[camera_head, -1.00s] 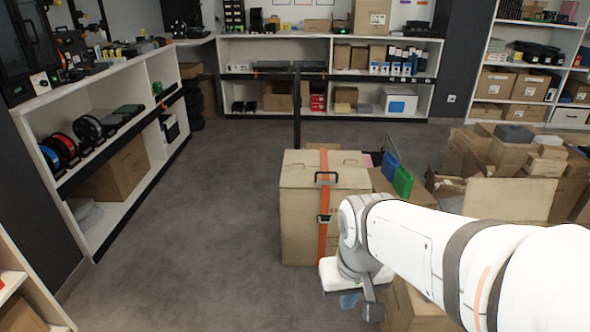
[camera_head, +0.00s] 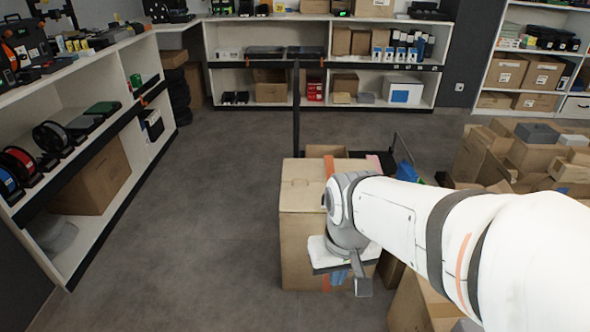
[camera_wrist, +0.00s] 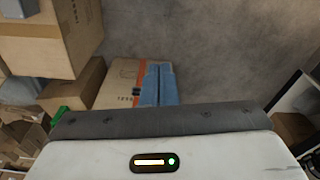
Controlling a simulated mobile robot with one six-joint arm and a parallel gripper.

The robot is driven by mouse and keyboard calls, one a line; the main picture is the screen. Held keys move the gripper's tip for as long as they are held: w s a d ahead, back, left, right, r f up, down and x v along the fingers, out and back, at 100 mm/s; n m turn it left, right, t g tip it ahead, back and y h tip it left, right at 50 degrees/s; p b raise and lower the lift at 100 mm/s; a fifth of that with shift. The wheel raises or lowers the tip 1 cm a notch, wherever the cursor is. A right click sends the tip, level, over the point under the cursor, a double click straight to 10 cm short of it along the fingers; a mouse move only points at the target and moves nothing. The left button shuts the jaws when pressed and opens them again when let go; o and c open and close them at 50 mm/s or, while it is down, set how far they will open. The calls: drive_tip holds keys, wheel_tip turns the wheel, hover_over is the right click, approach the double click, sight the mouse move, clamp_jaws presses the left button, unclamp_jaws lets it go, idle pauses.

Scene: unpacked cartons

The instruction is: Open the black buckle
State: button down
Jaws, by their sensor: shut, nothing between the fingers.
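The tall brown carton (camera_head: 301,235) stands on the floor with an orange strap (camera_head: 328,167) down its front. My arm covers the strap's middle in the head view, so the black buckle is hidden there. My gripper's blue fingers (camera_head: 341,277) are close together in front of the carton's lower front. In the wrist view the shut fingers (camera_wrist: 158,70) lie over a carton face (camera_wrist: 115,82) with an orange line. A small dark piece (camera_wrist: 137,91) beside the fingers may be the buckle; I cannot tell whether they touch it.
Several cartons (camera_head: 540,150) are piled at the right, and another open carton (camera_head: 420,305) stands at the lower right. A dark upright post (camera_head: 296,110) rises behind the strapped carton. White shelves (camera_head: 130,75) line the left. The floor (camera_head: 200,210) between is clear.

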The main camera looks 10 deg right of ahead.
drive_tip(key=shift+w, duration=0.1)
drive_tip(key=w+d+f+m, duration=0.1)
drive_tip(key=w+d+f, duration=0.1)
drive_tip(key=w+f, duration=0.35)
drive_tip(key=w+d+f+t, duration=0.1)
drive_tip(key=w+d+f, duration=0.1)
drive_tip(key=w, duration=0.7)
drive_tip(key=w+d+f+m, duration=0.1)
drive_tip(key=w+d+f, duration=0.2)
drive_tip(key=w, duration=0.4)
drive_tip(key=w+d+f+b, duration=0.1)
drive_tip(key=w+f, duration=0.2)
drive_tip(key=f, duration=0.5)
drive_tip(key=w+d+f+b, duration=0.2)
drive_tip(key=w+f, duration=0.2)
drive_tip(key=f, duration=0.4)
drive_tip(key=w+d+f+t+b, duration=0.1)
drive_tip(key=w+d+f+b, duration=0.1)
drive_tip(key=f, duration=0.6)
drive_tip(key=shift+w+d+h, duration=0.2)
drive_tip(key=shift+w+h, duration=0.1)
drive_tip(key=shift+w, duration=0.6)
